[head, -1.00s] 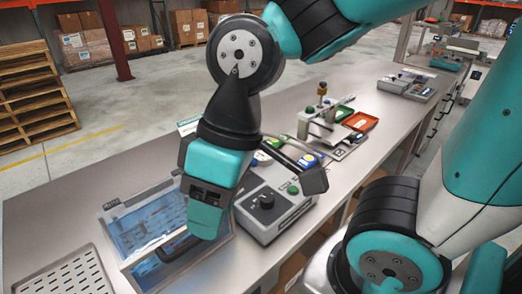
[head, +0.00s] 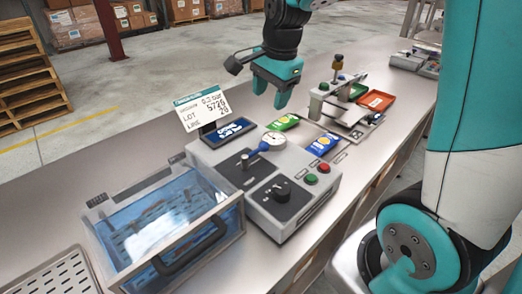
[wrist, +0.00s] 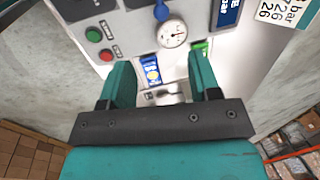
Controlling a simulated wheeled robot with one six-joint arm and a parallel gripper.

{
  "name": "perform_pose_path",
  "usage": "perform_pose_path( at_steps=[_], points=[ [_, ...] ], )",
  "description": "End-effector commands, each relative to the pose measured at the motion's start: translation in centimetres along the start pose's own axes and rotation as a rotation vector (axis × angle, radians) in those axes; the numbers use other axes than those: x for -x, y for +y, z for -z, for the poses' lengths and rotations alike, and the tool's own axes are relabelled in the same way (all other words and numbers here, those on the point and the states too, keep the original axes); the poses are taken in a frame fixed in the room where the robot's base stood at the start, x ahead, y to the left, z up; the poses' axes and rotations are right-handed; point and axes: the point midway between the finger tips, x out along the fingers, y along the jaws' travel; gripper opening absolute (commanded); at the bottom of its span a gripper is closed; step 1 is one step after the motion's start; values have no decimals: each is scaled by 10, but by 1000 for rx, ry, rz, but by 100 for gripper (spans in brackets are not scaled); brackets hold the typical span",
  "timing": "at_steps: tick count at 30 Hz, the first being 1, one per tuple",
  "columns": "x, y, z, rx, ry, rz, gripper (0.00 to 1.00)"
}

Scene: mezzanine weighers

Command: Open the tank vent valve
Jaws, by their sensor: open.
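A grey tester box (head: 225,160) stands on the bench beside a clear blue-tinted water tank (head: 165,215) with a black handle. Its top carries a round white pressure gauge (head: 273,139) with a blue part beside it, a small black lever in a slot (head: 246,160), a black knob (head: 282,190), and green and red buttons. No part is clearly labelled as the vent valve. My gripper (head: 270,92) is open and empty, in the air beyond the box, near the packets. The wrist view shows the gauge (wrist: 172,33) ahead of the open fingers (wrist: 162,82).
A green packet (head: 285,122) and a blue packet (head: 322,144) lie behind the box. A placard (head: 202,107) and blue display (head: 226,130) stand at its rear left. A weighing fixture (head: 335,108) and red tray (head: 376,101) are farther back. A perforated tray (head: 62,275) lies front left.

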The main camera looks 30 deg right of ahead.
Motion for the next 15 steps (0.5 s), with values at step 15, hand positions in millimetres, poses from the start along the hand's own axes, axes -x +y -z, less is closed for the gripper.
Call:
perform_pose_path(
  at_steps=[15],
  points=[
    [-99, 1, 2, -18, 0, -8, 57]
  ],
)
